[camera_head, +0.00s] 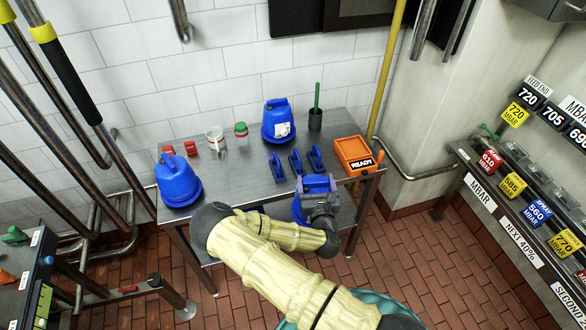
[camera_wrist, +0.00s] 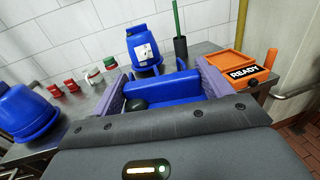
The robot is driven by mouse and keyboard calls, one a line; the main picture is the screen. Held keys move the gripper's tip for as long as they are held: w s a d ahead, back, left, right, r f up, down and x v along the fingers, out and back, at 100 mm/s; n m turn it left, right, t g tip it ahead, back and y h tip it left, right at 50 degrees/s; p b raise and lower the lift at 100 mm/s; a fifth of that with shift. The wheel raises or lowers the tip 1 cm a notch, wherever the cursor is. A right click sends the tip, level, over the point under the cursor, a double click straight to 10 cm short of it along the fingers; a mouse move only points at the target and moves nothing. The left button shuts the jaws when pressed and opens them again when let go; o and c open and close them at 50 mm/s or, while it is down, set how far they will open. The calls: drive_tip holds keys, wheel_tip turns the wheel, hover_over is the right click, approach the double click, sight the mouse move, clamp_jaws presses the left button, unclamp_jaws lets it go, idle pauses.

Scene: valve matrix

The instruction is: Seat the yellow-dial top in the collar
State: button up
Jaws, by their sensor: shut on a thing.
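My gripper (camera_head: 317,184) is at the front edge of the steel table, right of its middle. Its purple fingers are shut on a blue thing (camera_head: 303,210), which also fills the space between the fingers in the wrist view (camera_wrist: 178,88). A dark rounded part shows at its left there. No yellow dial can be made out on it; its far side is hidden. No collar can be told for certain. One blue canister (camera_head: 278,122) stands upright at the back of the table, with a white label. Another blue canister (camera_head: 178,182) stands at the left end.
Several small blue holders (camera_head: 295,162) stand mid-table, just behind my gripper. An orange READY tray (camera_head: 353,154) is at the right, a dark cup (camera_head: 315,121) with a green stick behind it. Red-and-white pieces and jars (camera_head: 215,139) stand at the back left. The front middle of the table is bare.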

drive_tip(key=shift+h, duration=0.3)
drive_tip(key=d+f+b, duration=0.1)
drive_tip(key=f+b, duration=0.1)
drive_tip(key=f, duration=0.1)
drive_tip(key=s+d+f+b, duration=0.1)
drive_tip(key=d+f+b, duration=0.1)
drive_tip(key=f, duration=0.1)
drive_tip(key=s+d+f+b, duration=0.1)
drive_tip(key=f+b, duration=0.1)
drive_tip(key=f, duration=0.2)
drive_tip(key=shift+s+d+b, duration=0.25)
drive_tip(key=shift+d+b, duration=0.05)
drive_tip(key=shift+b, duration=0.1)
drive_tip(key=shift+a, duration=0.1)
